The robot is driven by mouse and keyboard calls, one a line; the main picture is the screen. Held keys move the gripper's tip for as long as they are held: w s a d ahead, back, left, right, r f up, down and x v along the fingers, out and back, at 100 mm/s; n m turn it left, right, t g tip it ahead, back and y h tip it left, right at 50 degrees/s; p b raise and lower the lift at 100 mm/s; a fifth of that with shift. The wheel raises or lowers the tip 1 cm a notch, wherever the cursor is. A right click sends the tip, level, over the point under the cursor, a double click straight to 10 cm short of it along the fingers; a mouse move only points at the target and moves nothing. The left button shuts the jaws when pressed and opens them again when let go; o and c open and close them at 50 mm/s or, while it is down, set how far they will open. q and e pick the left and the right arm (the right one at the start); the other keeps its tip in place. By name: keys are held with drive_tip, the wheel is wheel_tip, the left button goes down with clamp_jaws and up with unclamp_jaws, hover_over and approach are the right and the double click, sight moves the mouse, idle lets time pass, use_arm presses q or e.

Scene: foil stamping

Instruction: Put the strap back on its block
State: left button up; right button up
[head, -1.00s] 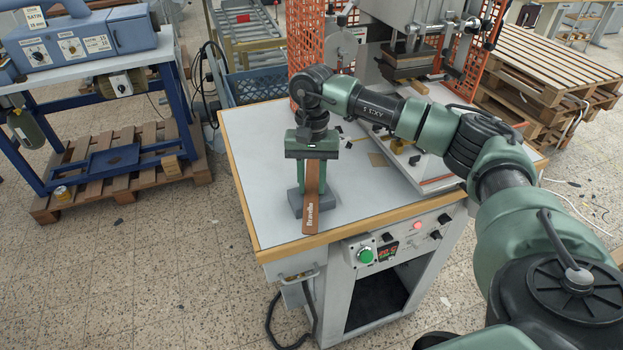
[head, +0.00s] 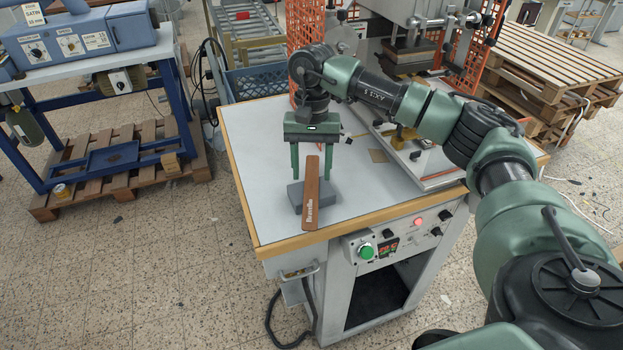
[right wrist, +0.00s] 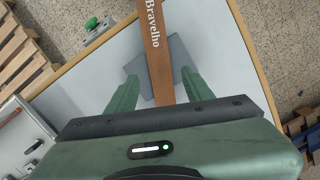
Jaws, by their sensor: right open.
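The strap (head: 311,196) is a brown band with the white word "Bravelho". It lies across the small grey block (head: 328,192) near the front left of the table, its lettered end reaching past the block toward the front edge. My right gripper (head: 311,176) is open above the block, one finger on each side of the strap and apart from it. In the right wrist view the strap (right wrist: 156,48) runs between the spread fingers over the block (right wrist: 181,58), its near end hidden by the gripper body. My left gripper is not in view.
The pale table (head: 262,205) has a wooden edge and free room left of the block. A stamping press (head: 405,60) stands behind on the right, with orange mesh guards (head: 306,40). A green button (head: 365,254) sits on the front panel below.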

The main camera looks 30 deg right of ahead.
sight(312, 183)
wheel_tip(312, 183, up, 9)
drive_tip(key=b, duration=0.2)
drive_tip(key=shift+w+d+r, duration=0.15)
drive_tip(key=shift+w+d, duration=0.15)
drive_tip(key=shift+w, duration=0.15)
